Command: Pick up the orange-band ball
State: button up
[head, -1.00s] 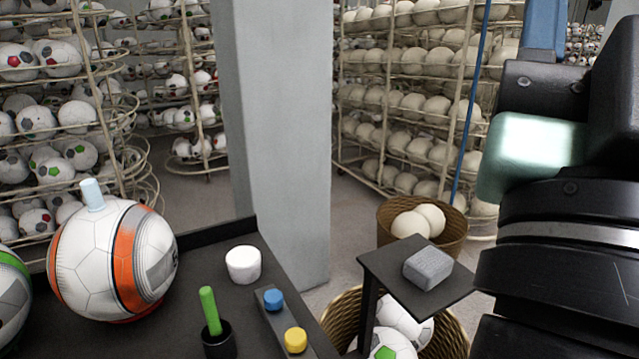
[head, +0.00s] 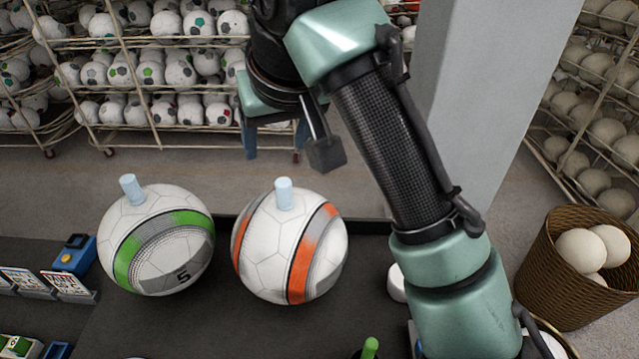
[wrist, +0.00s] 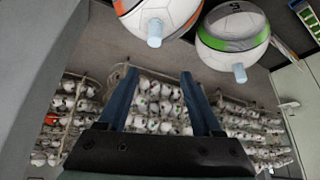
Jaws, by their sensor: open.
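The orange-band ball (head: 270,245) is white with orange and grey bands and a light blue peg on top. It sits on the dark table in the head view, right of the green-band ball (head: 135,250). In the wrist view the orange-band ball (wrist: 170,12) is cut off at the top edge, with the green-band ball (wrist: 232,30) to its right. My gripper (head: 274,150) is beyond and above the orange-band ball, partly hidden by my arm. Its blue fingers (wrist: 158,75) are apart and empty in the wrist view.
Wire racks of balls (head: 150,75) stand behind the table, with a grey pillar (head: 470,60) at right. A wicker basket (head: 545,270) holds pale balls. A white round item (head: 396,284) and a green handle (head: 370,347) are right of the orange-band ball.

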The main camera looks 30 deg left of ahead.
aim_at(285, 184)
jog(key=shift+g+h, duration=0.6)
jog(key=shift+h, duration=0.1)
jog(key=f, duration=0.3)
jog(key=w+f, duration=0.1)
jog(key=f, duration=0.3)
jog(key=shift+w+a+f+b, duration=0.15)
jog(key=shift+w+f+b, duration=0.05)
jog(key=shift+b, duration=0.2)
jog(key=shift+x, duration=0.9)
jog(key=shift+w+a+f, duration=0.15)
jog(key=shift+w+a, duration=0.1)
jog(key=shift+w, duration=0.15)
jog(key=p+x, duration=0.1)
jog(key=x, duration=0.2)
jog(key=shift+w+f, duration=0.1)
jog(key=shift+w, duration=0.05)
jog(key=shift+c, duration=0.4)
grip_shut()
